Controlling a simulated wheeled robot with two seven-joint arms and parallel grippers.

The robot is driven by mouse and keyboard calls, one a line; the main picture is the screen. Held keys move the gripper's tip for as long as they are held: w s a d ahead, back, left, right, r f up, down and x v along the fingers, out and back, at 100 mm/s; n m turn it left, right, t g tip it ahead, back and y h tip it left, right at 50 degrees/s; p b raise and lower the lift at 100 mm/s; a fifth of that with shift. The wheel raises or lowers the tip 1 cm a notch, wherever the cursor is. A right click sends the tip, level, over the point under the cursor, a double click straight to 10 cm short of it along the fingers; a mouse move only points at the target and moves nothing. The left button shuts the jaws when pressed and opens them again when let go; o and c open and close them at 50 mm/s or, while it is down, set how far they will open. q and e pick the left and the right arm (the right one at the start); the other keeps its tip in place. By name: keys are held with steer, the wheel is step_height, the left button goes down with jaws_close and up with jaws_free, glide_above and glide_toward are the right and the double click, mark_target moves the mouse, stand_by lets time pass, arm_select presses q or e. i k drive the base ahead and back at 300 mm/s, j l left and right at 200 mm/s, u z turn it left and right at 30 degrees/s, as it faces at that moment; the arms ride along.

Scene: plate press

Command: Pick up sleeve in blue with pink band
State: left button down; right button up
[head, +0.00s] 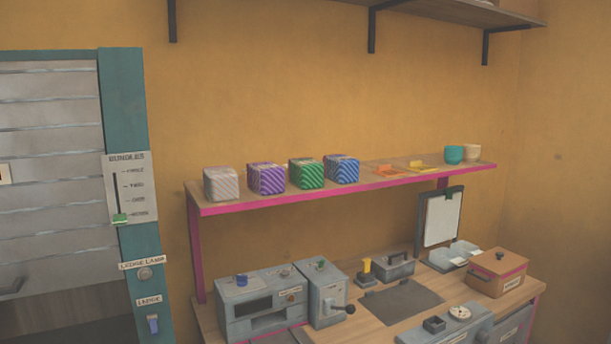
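A blue diagonally striped block-shaped pack (342,169) stands on the pink-edged wooden shelf (348,192), at the right end of a row of packs. I cannot make out a pink band on it, so I cannot tell if it is the sleeve. To its left stand a green striped pack (306,174), a purple striped pack (266,178) and a pale pink-grey striped pack (221,184). Neither of my grippers is in view.
A teal cup (454,155) and a cream cup (472,152) stand at the shelf's right end. Below are grey machines (262,305), a dark plate (401,301), a clipboard (441,217) and a brown box (497,273) with a pink band. A teal-framed shutter (50,140) is at left.

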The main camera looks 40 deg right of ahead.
mark_target(340, 169)
steer(key=z, duration=1.35)
